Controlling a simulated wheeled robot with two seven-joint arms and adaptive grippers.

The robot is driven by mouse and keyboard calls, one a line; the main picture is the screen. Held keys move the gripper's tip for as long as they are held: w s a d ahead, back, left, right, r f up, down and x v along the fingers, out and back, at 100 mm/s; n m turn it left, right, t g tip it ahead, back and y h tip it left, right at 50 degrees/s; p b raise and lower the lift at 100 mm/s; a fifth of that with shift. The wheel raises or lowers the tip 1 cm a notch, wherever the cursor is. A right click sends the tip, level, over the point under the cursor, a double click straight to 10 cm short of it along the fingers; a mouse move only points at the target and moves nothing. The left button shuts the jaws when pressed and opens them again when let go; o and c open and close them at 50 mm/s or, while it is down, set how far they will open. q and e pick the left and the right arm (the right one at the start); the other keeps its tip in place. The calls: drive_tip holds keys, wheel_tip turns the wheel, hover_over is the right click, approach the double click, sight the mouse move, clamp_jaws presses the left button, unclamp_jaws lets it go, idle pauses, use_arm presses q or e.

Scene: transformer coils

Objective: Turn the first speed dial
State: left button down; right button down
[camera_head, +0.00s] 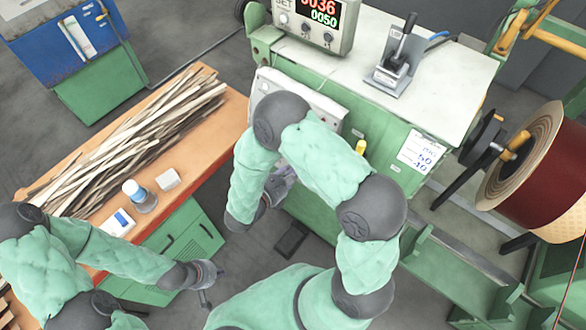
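A grey-white control panel (325,107) sits on the front of the green machine (385,150). My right arm covers most of it, so I cannot make out a speed dial on it. Above it, a display box (340,44) shows red and green digits, with a few small knobs (305,27) along its lower edge. My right gripper (282,184) is low by the machine's front, partly hidden behind my own arm; its fingers are not clear. My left gripper (212,285) is at the lower left, beside the green cabinet, with fingers apart and empty.
An orange-topped bench (205,115) at left carries wooden strips (135,145), a bottle (140,196) and small boxes. A lever (398,52) stands on the machine top. A large reel (535,170) is at right. A blue and green bin (80,60) stands at upper left.

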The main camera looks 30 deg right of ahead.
idle(0.3)
drive_tip(key=c, duration=1.2)
unclamp_jaws()
drive_tip(key=shift+a, duration=0.1)
drive_tip(key=v, duration=1.2)
